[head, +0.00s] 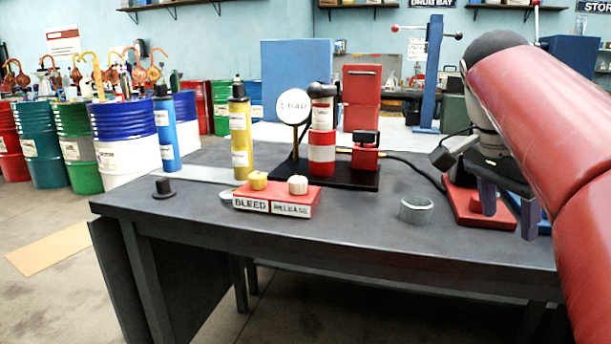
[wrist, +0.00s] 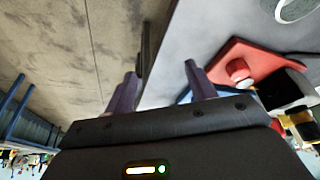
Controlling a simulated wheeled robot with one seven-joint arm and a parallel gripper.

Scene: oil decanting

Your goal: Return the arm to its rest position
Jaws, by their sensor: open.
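My red arm (head: 545,110) reaches in from the right side of the head view and bends down at its far end. My gripper (head: 508,222) hangs at the right end of the dark table (head: 350,225), with its two purple-grey fingers apart and pointing down. In the wrist view my gripper (wrist: 160,72) is open with nothing between the fingers. The table edge and the concrete floor show past the fingertips there. A red flat piece (wrist: 262,58) with a small red and white knob lies beside the right finger.
A red BLEED/RELEASE box (head: 275,199), a yellow cylinder (head: 240,140), a gauge stand (head: 293,108) and a red-white cylinder (head: 322,150) stand on the table. A grey ring (head: 416,209) lies left of my gripper. The table's front middle is mostly clear.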

